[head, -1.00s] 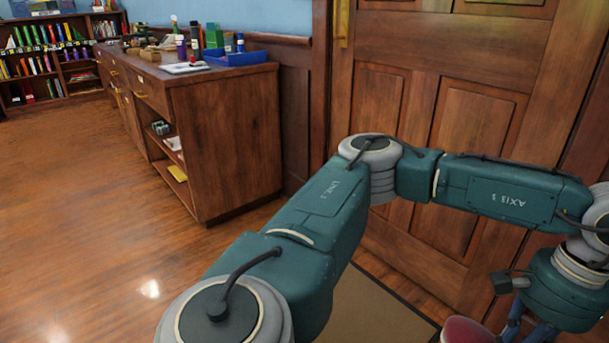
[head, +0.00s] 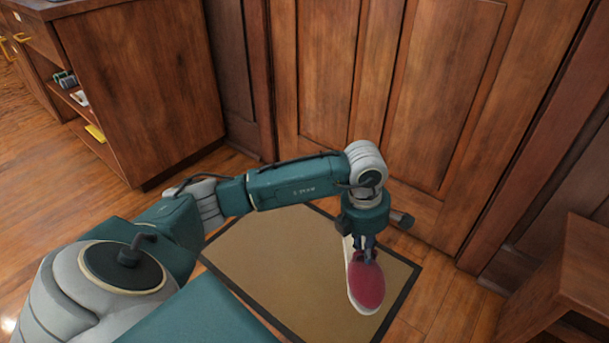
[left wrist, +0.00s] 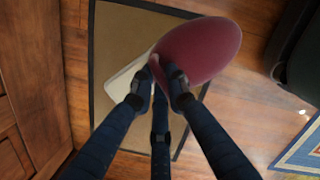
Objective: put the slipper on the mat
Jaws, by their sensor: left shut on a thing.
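The slipper (head: 367,284) has a dark red upper and a pale sole. My left gripper (head: 366,250) is shut on it, pointing down. In the left wrist view the slipper (left wrist: 203,50) lies across the fingertips (left wrist: 162,82), its red toe to the upper right. The mat (head: 290,270) is tan with a dark border and lies on the floor in front of the door. In the head view the slipper shows over the mat's right part. The left wrist view also shows the mat (left wrist: 115,60) behind the slipper. I cannot tell whether they touch. My right gripper is out of view.
A wooden door (head: 400,90) stands behind the mat. A wood cabinet (head: 145,80) is at the left and a wooden piece of furniture (head: 570,270) at the right. A blue-edged rug (left wrist: 302,148) shows in the left wrist view. Bare floor lies left of the mat.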

